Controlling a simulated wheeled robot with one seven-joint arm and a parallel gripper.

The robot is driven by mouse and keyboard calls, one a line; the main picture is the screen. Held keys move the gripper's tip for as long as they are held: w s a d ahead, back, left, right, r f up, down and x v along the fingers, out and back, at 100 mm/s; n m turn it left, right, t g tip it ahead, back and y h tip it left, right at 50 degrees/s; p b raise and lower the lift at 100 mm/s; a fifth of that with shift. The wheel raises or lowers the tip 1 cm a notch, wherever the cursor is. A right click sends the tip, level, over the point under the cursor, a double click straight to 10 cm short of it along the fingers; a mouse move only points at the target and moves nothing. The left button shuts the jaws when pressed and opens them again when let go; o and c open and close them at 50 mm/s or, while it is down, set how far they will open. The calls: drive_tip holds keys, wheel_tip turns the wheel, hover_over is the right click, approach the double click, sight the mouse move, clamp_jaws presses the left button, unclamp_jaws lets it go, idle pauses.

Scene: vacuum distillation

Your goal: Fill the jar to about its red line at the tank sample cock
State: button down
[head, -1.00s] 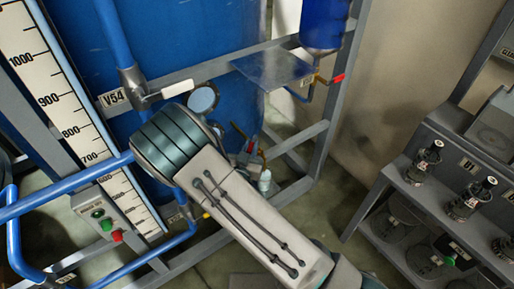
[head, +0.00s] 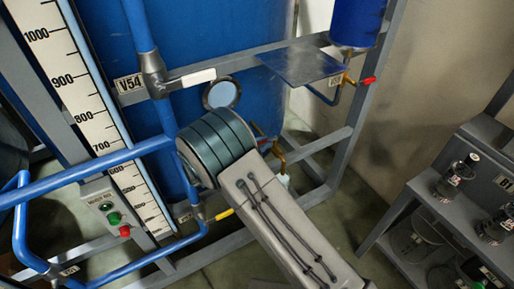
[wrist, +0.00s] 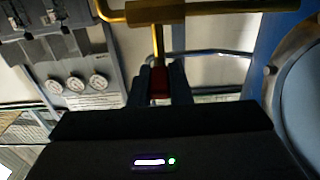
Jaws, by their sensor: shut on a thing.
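In the wrist view my gripper (wrist: 160,82) is shut on a small red piece (wrist: 160,84), which looks like the handle of the sample cock. A brass stem (wrist: 157,45) rises from it to a brass pipe (wrist: 205,14). In the head view my arm's wrist hides the gripper and most of the cock; a bit of brass pipe (head: 278,150) shows beside it. A small pale vessel (head: 283,181), probably the jar, stands below that pipe, partly hidden by my arm. Its red line and any liquid level cannot be made out.
The blue tank (head: 200,40) stands behind a grey frame (head: 325,190). A scale board (head: 80,90), the V54 valve (head: 155,75) and blue pipes are at left. A metal plate (head: 302,64) juts out above. Shelves with dark bottles (head: 455,178) stand at right.

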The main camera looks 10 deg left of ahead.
drive_tip(key=shift+a+g, duration=0.1)
drive_tip(key=shift+g, duration=0.2)
drive_tip(key=c, duration=1.4)
unclamp_jaws()
drive_tip(key=shift+w, duration=0.1)
drive_tip(key=shift+o, duration=0.2)
drive_tip(key=b+v, duration=0.1)
drive_tip(key=v, duration=0.6)
drive_tip(key=shift+a, duration=0.25)
